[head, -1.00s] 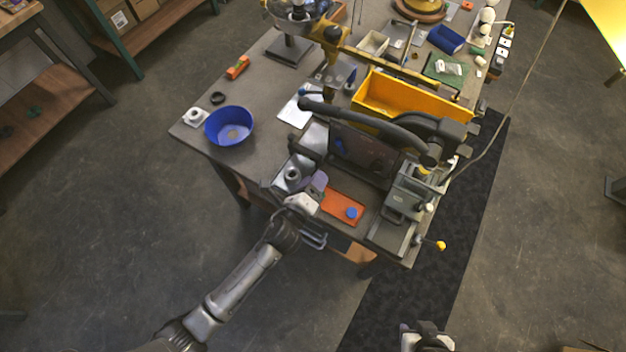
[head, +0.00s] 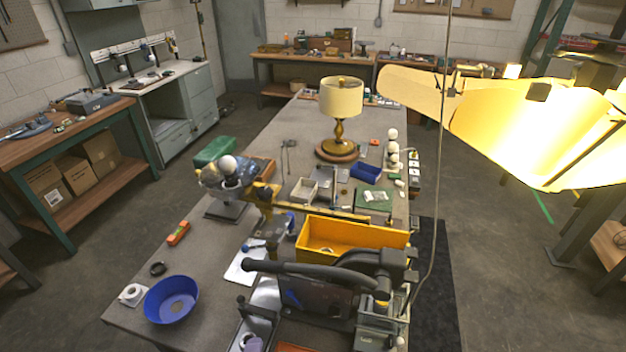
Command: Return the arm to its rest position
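Neither of my grippers can be made out in the head view. The near part of the workbench (head: 215,275), where my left arm reached earlier, is cut off by the bottom edge. A small purple-grey piece (head: 253,344) shows at that edge, and I cannot tell what it belongs to. A lamp with a cream shade (head: 341,97) and a brass stem (head: 339,130) stands upright on a round wooden base (head: 337,151) towards the far end of the bench.
A dark machine with a curved handle (head: 320,278) stands at the near right of the bench, beside a yellow bin (head: 352,236). A blue bowl (head: 171,300) sits near the left corner. A large glowing shade (head: 540,125) and a cable (head: 437,190) hang at the right.

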